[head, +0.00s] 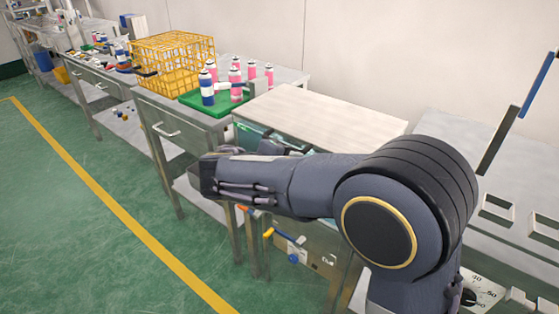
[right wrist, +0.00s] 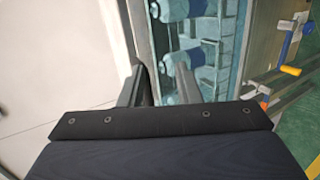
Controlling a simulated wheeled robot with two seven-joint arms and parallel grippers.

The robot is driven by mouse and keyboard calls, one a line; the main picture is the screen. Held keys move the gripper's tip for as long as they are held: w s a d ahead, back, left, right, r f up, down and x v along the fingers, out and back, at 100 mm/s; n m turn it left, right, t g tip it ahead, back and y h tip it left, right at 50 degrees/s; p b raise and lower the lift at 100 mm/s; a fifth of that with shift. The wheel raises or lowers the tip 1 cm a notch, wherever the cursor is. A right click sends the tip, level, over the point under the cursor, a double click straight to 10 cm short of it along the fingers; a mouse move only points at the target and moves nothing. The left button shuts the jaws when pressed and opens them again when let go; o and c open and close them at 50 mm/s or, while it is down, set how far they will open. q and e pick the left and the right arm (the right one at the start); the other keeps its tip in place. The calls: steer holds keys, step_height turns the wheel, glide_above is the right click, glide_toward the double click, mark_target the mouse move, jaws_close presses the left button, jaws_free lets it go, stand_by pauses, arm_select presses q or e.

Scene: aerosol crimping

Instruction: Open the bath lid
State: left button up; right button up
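The bath lid (head: 325,118) is a flat whitish panel lying over the bath in the head view. It fills the left of the right wrist view (right wrist: 60,60). Below its near edge shows the teal side of the bath (head: 252,133), with blue and white cylindrical parts visible in the right wrist view (right wrist: 205,45). My right gripper (right wrist: 160,82) is at the lid's edge, its two dark fingers apart with a gap between them. I cannot tell whether they touch the lid. In the head view my right arm hides the fingertips and part of the bath. My left gripper is out of view.
A yellow wire crate (head: 172,60) and several pink and blue cans on a green tray (head: 192,99) stand on the table beyond the bath. A grey bench (head: 455,135) is at right. Green floor is clear at left.

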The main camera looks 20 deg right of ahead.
steer(key=w+a+r+n+t+h, duration=0.1)
steer(key=w+a+r+t, duration=0.15)
steer(key=a, duration=0.25)
steer(key=x, duration=0.5)
steer(key=b+x, duration=0.1)
steer(key=x, duration=0.1)
steer(key=shift+w+d+f, duration=0.15)
steer(key=shift+d+f, duration=0.05)
steer(key=shift+f, duration=0.2)
steer(key=shift+c, duration=0.4)
jaws_close()
